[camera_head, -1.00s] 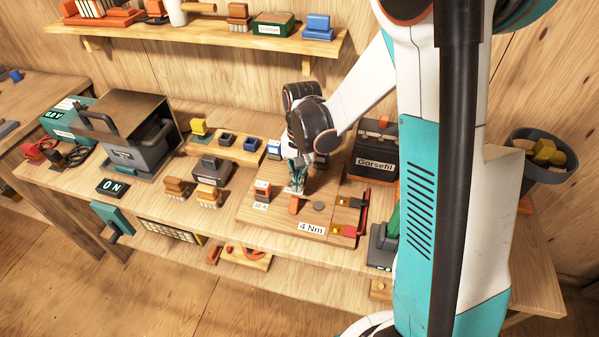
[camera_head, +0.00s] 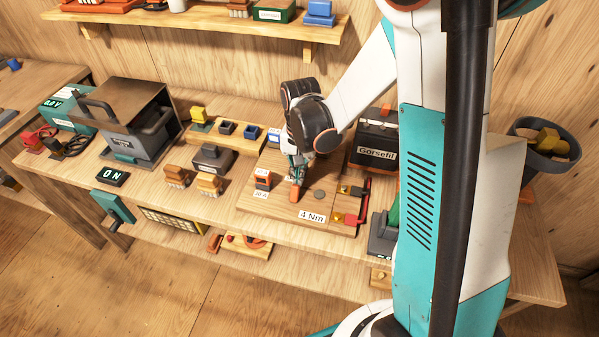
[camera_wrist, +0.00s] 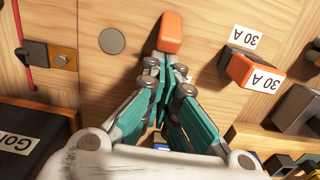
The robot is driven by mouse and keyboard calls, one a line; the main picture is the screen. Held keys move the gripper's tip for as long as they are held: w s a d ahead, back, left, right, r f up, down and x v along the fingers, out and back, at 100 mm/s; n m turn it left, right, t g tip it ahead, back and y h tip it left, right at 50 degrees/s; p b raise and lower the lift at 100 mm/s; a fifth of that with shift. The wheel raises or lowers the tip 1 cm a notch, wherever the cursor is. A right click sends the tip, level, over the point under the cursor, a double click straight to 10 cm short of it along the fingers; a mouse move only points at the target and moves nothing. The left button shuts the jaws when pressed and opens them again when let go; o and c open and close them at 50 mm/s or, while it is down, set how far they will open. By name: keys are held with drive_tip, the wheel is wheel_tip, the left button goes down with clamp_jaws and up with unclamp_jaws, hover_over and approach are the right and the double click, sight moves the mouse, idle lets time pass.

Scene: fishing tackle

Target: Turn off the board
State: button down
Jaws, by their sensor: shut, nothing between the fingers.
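A wooden board (camera_head: 270,205) lies on the workbench with a "4 Nm" label (camera_head: 312,216) at its front. An orange lever or block (camera_head: 294,195) stands on the board; it also shows in the wrist view (camera_wrist: 171,33). My gripper (camera_head: 297,172) is shut and empty, its fingertips right at the orange piece; in the wrist view the fingertips (camera_wrist: 165,58) meet its near end. I cannot tell whether they touch. A small grey disc (camera_head: 319,195) sits beside it. A black sign reading "ON" (camera_head: 112,176) lies on the bench at left.
An orange-topped "30 A" block (camera_head: 262,180) stands on the board left of my gripper. A black "Gorsefil" battery box (camera_head: 375,145) stands behind. Brushes (camera_head: 209,184) and a grey block lie to the left.

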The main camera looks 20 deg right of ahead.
sight(296, 186)
drive_tip(key=shift+s+a+r+t, duration=0.15)
drive_tip(key=shift+s+r+t, duration=0.05)
drive_tip(key=shift+t, duration=0.2)
drive_tip(key=shift+s+a+r+t+h, duration=0.3)
drive_tip(key=shift+s+t+h, duration=0.15)
drive_tip(key=shift+t+h, duration=0.15)
drive_tip(key=shift+s+a+r+t+h, duration=0.3)
drive_tip(key=shift+s+t+h, duration=0.1)
drive_tip(key=shift+t+h, duration=0.15)
drive_tip(key=shift+s+a+r, duration=0.2)
drive_tip(key=shift+s+a, duration=0.2)
drive_tip(key=shift+s, duration=0.15)
drive_tip(key=shift+r, duration=0.1)
drive_tip(key=shift+r+p, duration=0.45)
drive_tip(key=shift+r, duration=0.3)
